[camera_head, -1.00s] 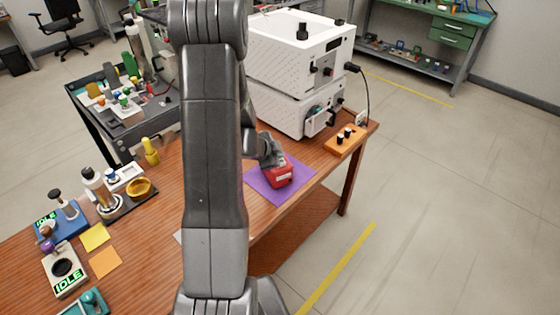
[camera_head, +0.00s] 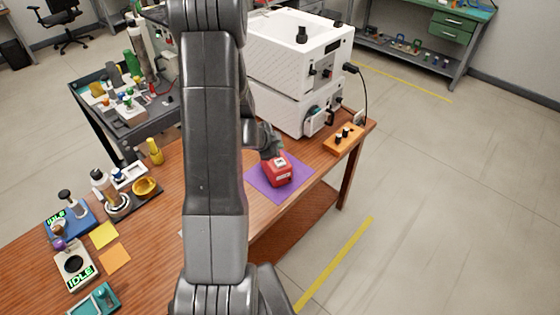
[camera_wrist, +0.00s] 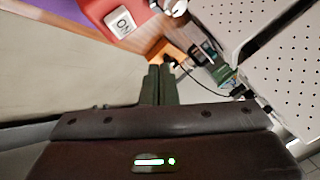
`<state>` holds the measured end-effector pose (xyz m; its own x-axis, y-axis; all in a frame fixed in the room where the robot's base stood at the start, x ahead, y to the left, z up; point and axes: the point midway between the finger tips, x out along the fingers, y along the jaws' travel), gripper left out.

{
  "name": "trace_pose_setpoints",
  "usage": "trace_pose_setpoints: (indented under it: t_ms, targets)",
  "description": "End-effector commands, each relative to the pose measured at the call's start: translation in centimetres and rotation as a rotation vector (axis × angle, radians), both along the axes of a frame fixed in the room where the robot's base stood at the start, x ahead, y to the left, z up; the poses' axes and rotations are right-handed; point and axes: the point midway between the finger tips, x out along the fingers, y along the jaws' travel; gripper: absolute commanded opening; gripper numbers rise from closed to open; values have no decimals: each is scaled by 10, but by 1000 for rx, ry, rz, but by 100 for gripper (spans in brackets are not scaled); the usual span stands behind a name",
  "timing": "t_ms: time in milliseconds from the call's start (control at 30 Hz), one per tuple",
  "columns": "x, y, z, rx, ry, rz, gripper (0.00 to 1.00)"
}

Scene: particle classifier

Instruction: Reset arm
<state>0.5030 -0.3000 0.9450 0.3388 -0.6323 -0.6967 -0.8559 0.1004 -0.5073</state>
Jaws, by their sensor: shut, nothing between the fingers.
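My arm stands upright across the middle of the head view and hides part of the table. Its wrist end reaches down behind the arm, near the red box (camera_head: 278,172) on the purple mat (camera_head: 251,184). In the wrist view my gripper (camera_wrist: 160,72) has its two fingers together, with nothing between them.
The white perforated machine (camera_head: 290,50) stands at the table's back right, close to my wrist. An orange block with black knobs (camera_head: 343,139) sits at the right edge. Scales, a yellow bowl (camera_head: 146,187) and sticky notes (camera_head: 104,235) lie at left. Floor on the right is clear.

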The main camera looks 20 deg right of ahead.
Motion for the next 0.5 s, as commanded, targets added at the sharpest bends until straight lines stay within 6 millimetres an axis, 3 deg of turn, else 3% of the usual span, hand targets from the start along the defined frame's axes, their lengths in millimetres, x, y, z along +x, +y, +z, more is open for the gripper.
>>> trace_pose_setpoints:
  t_ms: [267, 500]
  targets:
    - [0, 0, -1, 0, 0, 0, 0]
    - [0, 0, -15, 0, 0, 0, 0]
